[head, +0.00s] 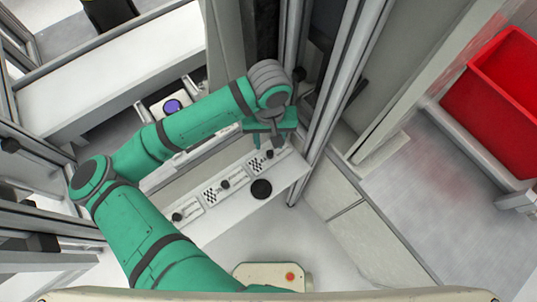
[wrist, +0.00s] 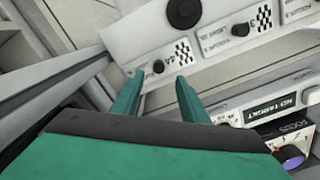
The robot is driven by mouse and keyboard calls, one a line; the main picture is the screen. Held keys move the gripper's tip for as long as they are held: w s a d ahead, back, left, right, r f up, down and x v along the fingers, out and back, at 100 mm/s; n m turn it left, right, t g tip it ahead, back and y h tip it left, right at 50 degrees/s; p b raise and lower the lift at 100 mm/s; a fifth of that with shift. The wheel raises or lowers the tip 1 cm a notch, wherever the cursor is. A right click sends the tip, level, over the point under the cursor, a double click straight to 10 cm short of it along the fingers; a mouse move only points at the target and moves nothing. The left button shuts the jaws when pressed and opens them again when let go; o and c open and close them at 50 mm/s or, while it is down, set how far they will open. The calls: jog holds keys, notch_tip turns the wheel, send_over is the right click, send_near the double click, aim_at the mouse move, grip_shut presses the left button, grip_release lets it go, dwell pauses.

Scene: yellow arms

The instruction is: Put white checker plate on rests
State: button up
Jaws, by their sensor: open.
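Three white checker plates, each with a black checker patch and a dark knob, lie in a row on a pale ledge (head: 238,208). The right-hand plate (head: 270,158) is beneath my gripper (head: 270,138) in the head view. The middle plate (head: 225,186) and left plate (head: 182,214) lie clear of it. In the wrist view, my gripper (wrist: 160,78) is open, its fingers reaching toward the nearest plate (wrist: 172,66); nothing is held. I cannot tell whether the fingertips touch it. I cannot make out the rests for certain.
A black round disc (head: 261,189) is on the ledge. A device with a purple lens (head: 172,106) stands behind my arm; its display panel (wrist: 275,108) reads "NO TARGET". Metal uprights (head: 335,95) rise right of my gripper. A red bin (head: 497,100) is far right.

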aim_at(270, 153)
jog(key=shift+s+d+f, duration=0.1)
jog(key=shift+s+f, duration=0.05)
jog(key=shift+f, duration=1.35)
jog(key=shift+s+d+f, duration=0.1)
jog(key=shift+s+f, duration=0.05)
jog(key=shift+f, duration=1.35)
grip_shut()
